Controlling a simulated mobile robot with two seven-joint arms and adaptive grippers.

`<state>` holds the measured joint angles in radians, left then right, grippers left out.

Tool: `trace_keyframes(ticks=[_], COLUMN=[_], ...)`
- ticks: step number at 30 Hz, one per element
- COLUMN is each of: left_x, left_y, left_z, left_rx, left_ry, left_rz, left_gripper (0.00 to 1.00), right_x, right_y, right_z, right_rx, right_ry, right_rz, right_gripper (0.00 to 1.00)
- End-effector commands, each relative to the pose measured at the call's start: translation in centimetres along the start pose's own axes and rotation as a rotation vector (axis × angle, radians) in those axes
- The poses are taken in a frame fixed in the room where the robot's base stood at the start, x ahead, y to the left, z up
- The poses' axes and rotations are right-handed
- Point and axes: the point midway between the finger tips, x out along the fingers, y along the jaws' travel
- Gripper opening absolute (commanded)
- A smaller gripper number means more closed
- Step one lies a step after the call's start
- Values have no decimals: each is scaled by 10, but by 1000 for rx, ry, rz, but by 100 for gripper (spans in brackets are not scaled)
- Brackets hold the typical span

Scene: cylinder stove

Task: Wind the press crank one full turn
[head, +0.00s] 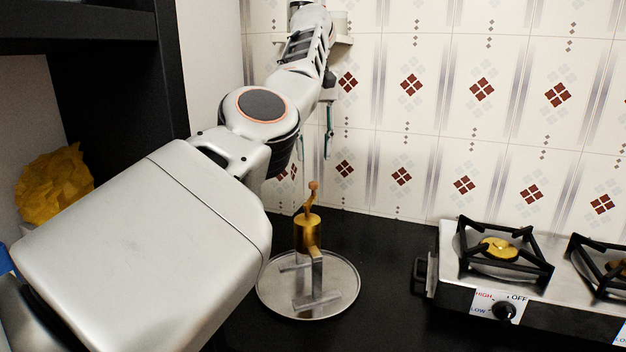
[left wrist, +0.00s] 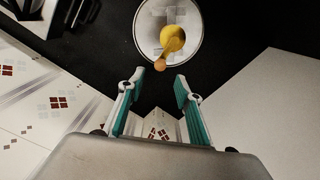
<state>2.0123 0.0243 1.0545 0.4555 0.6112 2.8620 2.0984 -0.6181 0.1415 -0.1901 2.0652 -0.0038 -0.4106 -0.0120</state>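The press stands on the dark counter in the head view, with a brass cylinder (head: 307,232) on a grey metal stand over a round metal tray (head: 345,303). Its crank (head: 313,190) rises from the top and ends in a wooden knob. My left gripper (head: 314,147) points down above the crank, partly behind my arm. In the left wrist view the two teal-padded fingers of the left gripper (left wrist: 155,88) are spread with nothing between them. The crank knob (left wrist: 160,64) lies just beyond the fingertips, apart from them, with the yellow cylinder (left wrist: 172,38) behind. My right gripper is not in view.
A gas stove (head: 446,240) with black burner grates stands to the right of the press. A tiled wall (head: 400,130) rises close behind. A yellow crumpled object (head: 55,185) lies at the left. The counter between tray and stove is clear.

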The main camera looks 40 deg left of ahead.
Motion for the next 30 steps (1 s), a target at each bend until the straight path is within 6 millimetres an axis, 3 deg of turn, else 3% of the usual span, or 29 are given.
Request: trace_keyframes(ticks=[16, 30], left_x=[66, 75], left_y=[0, -1], left_z=[0, 0], left_rx=[0, 2], left_ry=[-2, 1], left_rz=[-6, -5], left_gripper=[34, 32], right_x=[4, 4], right_y=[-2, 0], right_z=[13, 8], right_rx=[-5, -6], right_ry=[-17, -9], right_rz=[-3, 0], right_gripper=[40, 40])
